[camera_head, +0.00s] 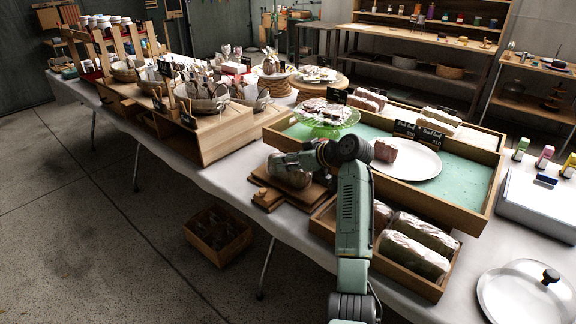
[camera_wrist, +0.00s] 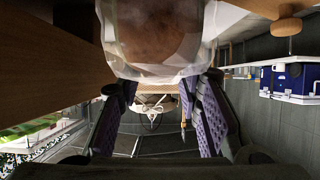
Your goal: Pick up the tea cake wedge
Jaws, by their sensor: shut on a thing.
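The tea cake wedge, a brown piece in clear wrapping, fills the top middle of the wrist view (camera_wrist: 158,35). In the head view, a wrapped piece (camera_head: 293,179) that looks like the same one shows under the end of my arm, at the small wooden boards. My gripper (camera_wrist: 158,88) has its purple-padded fingers on either side of the wedge and is shut on it. In the head view my wrist hides the fingers and part of the wedge, so I cannot tell whether it touches the boards.
Stacked wooden boards (camera_head: 267,198) lie by the table's front edge. A crate of wrapped loaves (camera_head: 437,287) stands to the right. Behind are a green glass stand (camera_head: 328,119) and a white plate (camera_head: 427,171) in a wooden tray (camera_head: 478,206). A wooden display (camera_head: 229,142) stands left.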

